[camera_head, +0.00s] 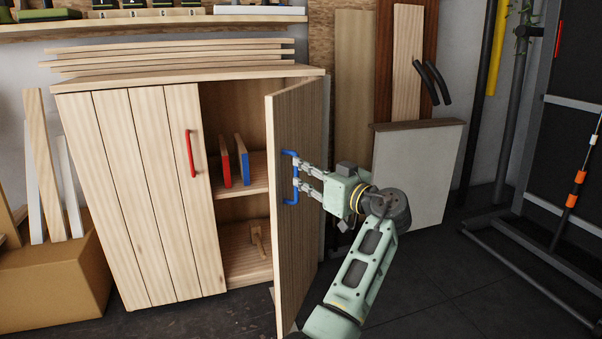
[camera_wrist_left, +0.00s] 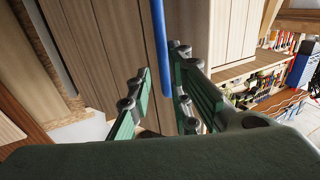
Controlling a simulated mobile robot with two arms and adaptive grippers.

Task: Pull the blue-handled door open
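The door with the blue handle (camera_head: 291,195) is the cabinet's right-hand door (camera_head: 296,245). It stands swung well out, so the inside of the cabinet shows. My left gripper (camera_head: 299,175) is at the handle on the door's outer face, its two fingers apart. In the left wrist view the blue handle (camera_wrist_left: 159,45) runs down between the spread fingers (camera_wrist_left: 162,80), nearer the right one, with a gap on the left side. I cannot tell whether a finger touches it. My right gripper is not in view.
The left door (camera_head: 140,200) with a red handle (camera_head: 190,153) is shut. Inside the cabinet stand a red board (camera_head: 225,162) and a blue-edged one (camera_head: 243,160) on a shelf. Boards and a white panel (camera_head: 415,170) lean at the wall. Dark floor (camera_head: 440,275) lies open at right.

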